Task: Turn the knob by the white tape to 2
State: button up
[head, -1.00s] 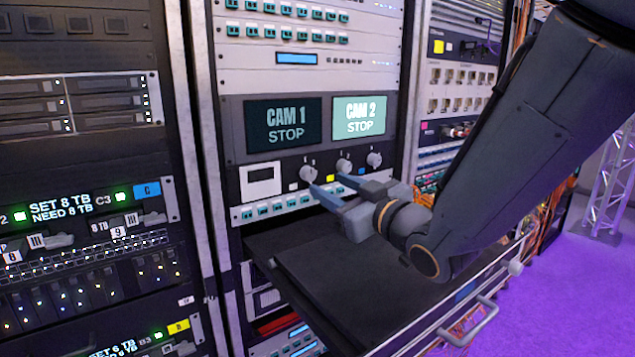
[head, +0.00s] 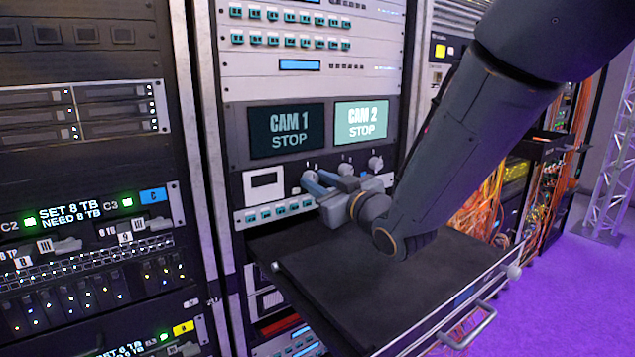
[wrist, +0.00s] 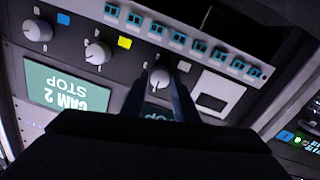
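In the wrist view, which shows the panel upside down, a round grey knob (wrist: 160,77) sits beside a white tape piece (wrist: 187,72). My gripper (wrist: 158,85) is open, with one finger on each side of this knob and its tips close to it. I cannot tell whether they touch it. In the head view, my gripper (head: 315,179) reaches the leftmost knob of the row, mostly hidden behind the fingers, with the white tape (head: 295,190) to its left. The knob's pointer and numbers are too small to read.
Two more knobs stand in the row, a middle one by yellow tape (wrist: 125,42) and one by blue tape (wrist: 63,19). Screens above read CAM 1 STOP (head: 286,130) and CAM 2 STOP (head: 361,121). A black pull-out shelf (head: 350,290) lies below my gripper.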

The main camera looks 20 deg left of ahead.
jog(key=c, duration=0.5)
jog(key=shift+m, duration=0.4)
jog(key=m, duration=0.4)
jog(key=shift+r+p, duration=0.1)
jog(key=shift+p, duration=0.3)
jog(key=shift+w+d+m+g+p, duration=0.15)
jog(key=shift+m+p, duration=0.15)
jog(key=shift+m, duration=0.85)
jog(key=shift+a+m+g+p, duration=0.15)
jog(key=shift+m+p, duration=0.1)
jog(key=shift+m, duration=0.9)
jog(key=shift+d, duration=0.1)
jog(key=o, duration=1)
jog(key=shift+o, duration=0.2)
